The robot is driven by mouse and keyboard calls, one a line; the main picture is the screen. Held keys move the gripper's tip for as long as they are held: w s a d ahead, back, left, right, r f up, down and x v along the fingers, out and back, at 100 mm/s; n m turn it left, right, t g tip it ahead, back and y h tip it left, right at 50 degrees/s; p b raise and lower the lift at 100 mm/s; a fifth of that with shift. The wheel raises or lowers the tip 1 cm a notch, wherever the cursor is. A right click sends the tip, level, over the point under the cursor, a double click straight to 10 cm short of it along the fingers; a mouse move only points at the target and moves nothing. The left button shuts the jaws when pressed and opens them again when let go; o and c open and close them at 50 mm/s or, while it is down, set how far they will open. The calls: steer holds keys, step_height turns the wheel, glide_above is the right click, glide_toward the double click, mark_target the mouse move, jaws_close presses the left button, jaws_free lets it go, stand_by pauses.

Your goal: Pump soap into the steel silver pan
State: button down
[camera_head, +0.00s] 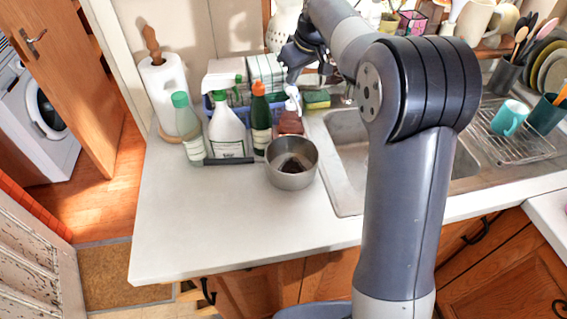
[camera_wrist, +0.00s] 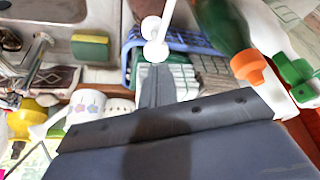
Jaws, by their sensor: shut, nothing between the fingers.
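The steel silver pan (camera_head: 283,178) stands on the white counter, left of the sink, with a dark patch inside. The soap bottle (camera_head: 291,123), reddish brown with a white pump top (camera_head: 293,97), stands just behind the pan. My gripper (camera_head: 291,78) is above and behind the pump top, partly hidden by my arm. In the wrist view the gripper's closed fingers (camera_wrist: 155,78) are shut and empty, with the white pump top (camera_wrist: 154,48) right at their tips. I cannot tell whether they touch. The pan is not visible in the wrist view.
Left of the soap stand a green-and-orange bottle (camera_head: 261,120), a white spray bottle (camera_head: 226,131) and a clear green-capped bottle (camera_head: 189,130). A blue basket (camera_wrist: 190,40) is behind them. A sponge (camera_head: 317,99) lies by the sink (camera_head: 345,135). The front counter is clear.

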steer(key=shift+r, duration=0.1)
step_height(320, 180, up, 6)
steer(key=p, duration=0.5)
steer(key=shift+p, duration=0.4)
steer(key=shift+f, duration=0.2)
